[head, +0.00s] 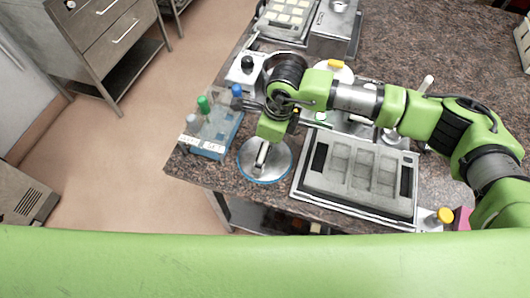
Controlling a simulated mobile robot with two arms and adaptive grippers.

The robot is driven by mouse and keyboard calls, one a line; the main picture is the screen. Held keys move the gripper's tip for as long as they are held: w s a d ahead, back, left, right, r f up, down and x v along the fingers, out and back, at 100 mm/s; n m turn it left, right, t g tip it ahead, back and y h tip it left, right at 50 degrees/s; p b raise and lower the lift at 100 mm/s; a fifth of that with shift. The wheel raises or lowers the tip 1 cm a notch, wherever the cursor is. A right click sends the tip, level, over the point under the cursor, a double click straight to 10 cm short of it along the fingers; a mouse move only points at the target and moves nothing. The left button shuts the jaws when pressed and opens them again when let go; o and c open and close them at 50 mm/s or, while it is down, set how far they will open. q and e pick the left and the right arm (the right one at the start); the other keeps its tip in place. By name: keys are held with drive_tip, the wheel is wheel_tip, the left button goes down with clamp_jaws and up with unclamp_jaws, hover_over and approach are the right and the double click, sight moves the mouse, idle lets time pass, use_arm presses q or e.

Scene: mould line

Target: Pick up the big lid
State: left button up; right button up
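A round grey lid (279,163) with a blue rim and a raised pale bar handle lies at the front left of the stone-topped table. It looks like the big lid. My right arm reaches in from the right, and its wrist is just behind the lid. The dark fingers of my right gripper (252,104) seem to point left, toward the bottle rack, apart from the lid handle. The fingers are small and partly hidden by the wrist, so their opening is unclear. My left gripper is not in view.
A clear rack (211,135) with green and blue-topped bottles stands left of the lid, near the table's edge. A grey mould tray (357,178) lies close on its right. A white box with a black knob (247,66) stands behind. A drawer cabinet (112,35) is across the floor.

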drive_tip(key=shift+s, duration=0.1)
clamp_jaws()
drive_tip(key=shift+d, duration=0.1)
